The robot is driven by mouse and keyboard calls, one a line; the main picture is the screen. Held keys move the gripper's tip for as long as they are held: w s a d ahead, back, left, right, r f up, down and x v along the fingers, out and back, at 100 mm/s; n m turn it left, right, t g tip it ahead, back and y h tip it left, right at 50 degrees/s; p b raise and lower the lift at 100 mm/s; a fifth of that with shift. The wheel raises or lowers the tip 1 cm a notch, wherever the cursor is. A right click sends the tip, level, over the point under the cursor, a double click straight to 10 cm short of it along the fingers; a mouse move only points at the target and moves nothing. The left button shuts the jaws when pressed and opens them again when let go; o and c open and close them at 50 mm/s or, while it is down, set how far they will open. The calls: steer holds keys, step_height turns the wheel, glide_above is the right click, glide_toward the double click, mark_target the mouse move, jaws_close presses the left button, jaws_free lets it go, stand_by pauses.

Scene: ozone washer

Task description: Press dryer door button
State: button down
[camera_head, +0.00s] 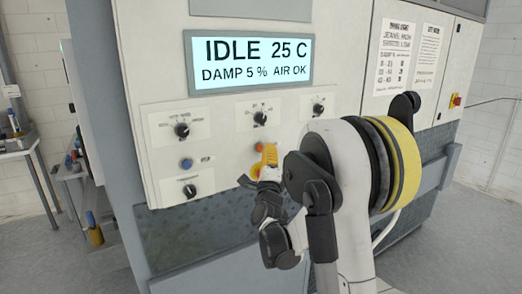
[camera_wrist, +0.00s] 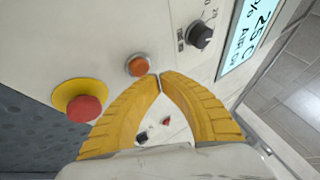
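The machine's control panel (camera_head: 220,135) carries the buttons. A small round orange button (camera_head: 260,146) in a metal ring is just above my gripper; it shows again in the wrist view (camera_wrist: 138,65). My gripper (camera_head: 268,150) has yellow ribbed fingers. In the wrist view its fingertips (camera_wrist: 159,76) meet, with nothing between them. They are close beside the orange button; whether they touch the panel is unclear. A blue button (camera_head: 186,163) with a small label sits farther left. I cannot read which button is the dryer door's.
A red mushroom button (camera_wrist: 84,108) on a yellow base is close to the left finger. Black knobs (camera_head: 182,130) sit around the buttons. A display (camera_head: 250,62) above reads IDLE 25 C, DAMP 5 %, AIR OK. A bench (camera_head: 30,145) stands at the left.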

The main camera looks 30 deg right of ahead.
steer(key=s, duration=0.5)
steer(key=shift+b, duration=0.3)
stand_by(0.5)
steer(key=s+a+f+n+g+y+b, duration=0.2)
steer(key=a+f+n+y, duration=0.25)
steer(key=a+n, duration=0.35)
steer(key=s+a+f+n+g+y+b, duration=0.1)
steer(key=s+a+f+n+y+b, duration=0.15)
steer(key=a+n+y, duration=0.5)
steer(key=s+a+f+n+g+b, duration=0.2)
steer(key=s+a+f+n+g, duration=0.2)
steer(key=s+f, duration=0.4)
steer(key=s+a+f+n+g+b, duration=0.2)
steer(key=s+a+f+n+g, duration=0.2)
steer(key=s+f, duration=0.5)
steer(key=s+a+n, duration=0.2)
steer(key=s+n, duration=0.1)
steer(key=s, duration=0.3)
steer(key=shift+f+n+g+h, duration=0.15)
steer(key=shift+n+g+h, duration=0.15)
steer(key=shift+n+g, duration=0.1)
steer(key=shift+a, duration=0.1)
